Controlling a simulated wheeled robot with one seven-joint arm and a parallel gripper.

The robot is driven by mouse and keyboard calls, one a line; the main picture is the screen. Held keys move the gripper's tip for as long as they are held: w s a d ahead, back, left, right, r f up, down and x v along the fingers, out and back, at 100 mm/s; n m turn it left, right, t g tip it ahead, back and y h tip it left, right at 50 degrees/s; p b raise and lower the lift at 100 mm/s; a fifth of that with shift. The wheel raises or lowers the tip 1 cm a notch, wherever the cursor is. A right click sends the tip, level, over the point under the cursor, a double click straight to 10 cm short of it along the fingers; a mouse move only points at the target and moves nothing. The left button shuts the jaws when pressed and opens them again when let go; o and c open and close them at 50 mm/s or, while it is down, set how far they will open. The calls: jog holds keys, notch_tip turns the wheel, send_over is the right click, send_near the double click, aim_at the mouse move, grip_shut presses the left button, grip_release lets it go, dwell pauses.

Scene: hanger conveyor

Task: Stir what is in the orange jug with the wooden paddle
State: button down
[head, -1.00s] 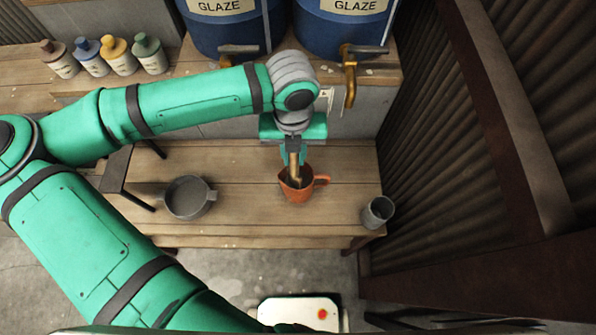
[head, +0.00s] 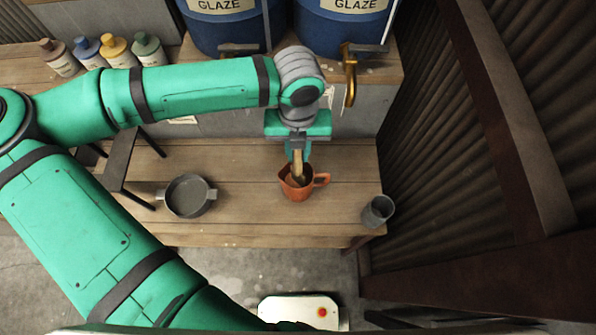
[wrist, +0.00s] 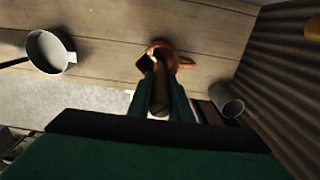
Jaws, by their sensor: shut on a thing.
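The orange jug (head: 297,187) stands upright on the wooden bench, its handle to the right. It also shows in the wrist view (wrist: 171,53), partly hidden by my fingers and the paddle. My gripper (head: 297,153) is above the jug and shut on the wooden paddle (head: 299,166). The paddle points down, with its lower end inside the jug's mouth. In the wrist view the paddle (wrist: 160,95) lies between my two fingers. What is in the jug cannot be made out.
A grey two-handled pot (head: 188,197) stands left of the jug and a grey cup (head: 378,211) stands right, near the bench's edge. Blue glaze barrels (head: 222,33) with a brass tap (head: 349,78) stand behind. A corrugated wall (head: 440,120) closes the right side.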

jog(key=shift+s, duration=0.2)
jog(key=shift+r, duration=6.2)
jog(key=shift+r, duration=2)
